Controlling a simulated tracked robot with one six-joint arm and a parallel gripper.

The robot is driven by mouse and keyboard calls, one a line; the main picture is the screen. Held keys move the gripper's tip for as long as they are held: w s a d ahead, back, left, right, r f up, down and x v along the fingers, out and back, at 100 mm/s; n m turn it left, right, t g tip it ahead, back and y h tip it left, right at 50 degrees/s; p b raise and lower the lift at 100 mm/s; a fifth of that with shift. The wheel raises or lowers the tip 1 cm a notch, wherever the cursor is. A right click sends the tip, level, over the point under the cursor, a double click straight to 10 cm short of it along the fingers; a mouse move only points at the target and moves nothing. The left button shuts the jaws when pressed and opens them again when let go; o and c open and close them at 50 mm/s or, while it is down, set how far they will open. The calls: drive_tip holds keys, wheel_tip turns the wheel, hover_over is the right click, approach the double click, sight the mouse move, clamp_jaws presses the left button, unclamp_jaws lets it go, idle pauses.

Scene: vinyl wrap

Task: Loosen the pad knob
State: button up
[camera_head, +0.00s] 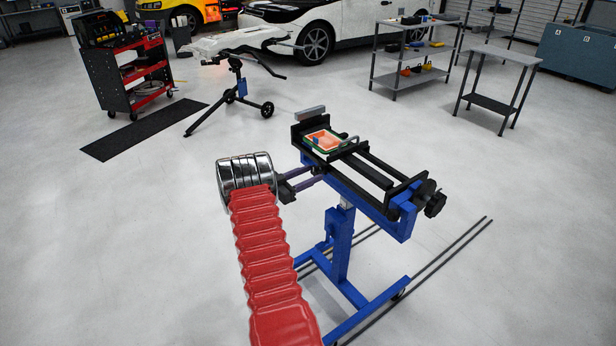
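A blue and black clamp stand (340,245) stands on the floor right of centre. A black lobed knob (435,204) sits at the right end of its black rails and looks like the pad knob. My gripper (321,173) is at the left side of the stand's top, below the tray end and well away from that knob. Its two purple fingers look apart, with a narrow gap and nothing seen between them. Their tips are close to the stand; whether they touch it I cannot tell.
A small orange-lined tray (322,140) lies on the left end of the rails. Dark floor rails (452,250) run beside the stand's blue base. A red tool cart (128,75), a tripod stand (240,90) and grey tables (500,55) stand farther back. Open floor surrounds the stand.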

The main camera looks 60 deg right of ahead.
drive_tip(key=c, duration=0.7)
drive_tip(key=shift+a, duration=0.1)
drive_tip(key=shift+c, duration=0.2)
